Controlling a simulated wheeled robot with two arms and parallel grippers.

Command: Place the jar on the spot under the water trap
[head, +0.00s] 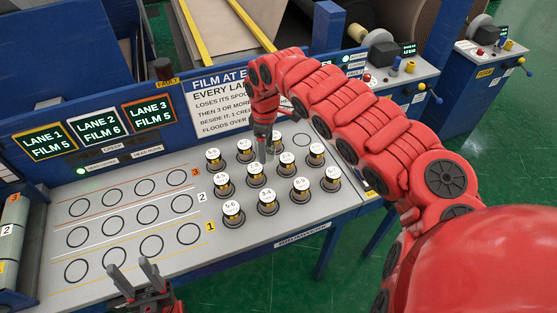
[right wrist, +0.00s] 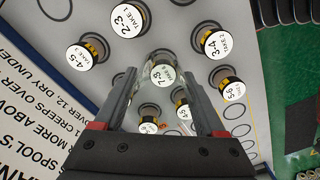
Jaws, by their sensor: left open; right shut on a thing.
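My right gripper (head: 265,146) is low over the back of the group of spools on the worktable, shut on a small, pale, glassy thing (right wrist: 154,62), which may be the jar. A white round top reading 7-8 (right wrist: 164,75) shows between its fingers in the right wrist view; I cannot tell whether it belongs to the held thing or stands beneath it. My left gripper (head: 134,282) is open and empty at the table's front left. Empty ringed spots (head: 148,216) fill the left half of the worktable (head: 290,222). I cannot make out a water trap.
Several spools with white numbered tops (head: 267,195) stand closely around the right gripper. An empty ring (head: 302,140) lies at the back right. Lane displays (head: 98,128) and a printed sign (head: 220,92) stand behind. A grey roller (head: 12,235) is at the left edge.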

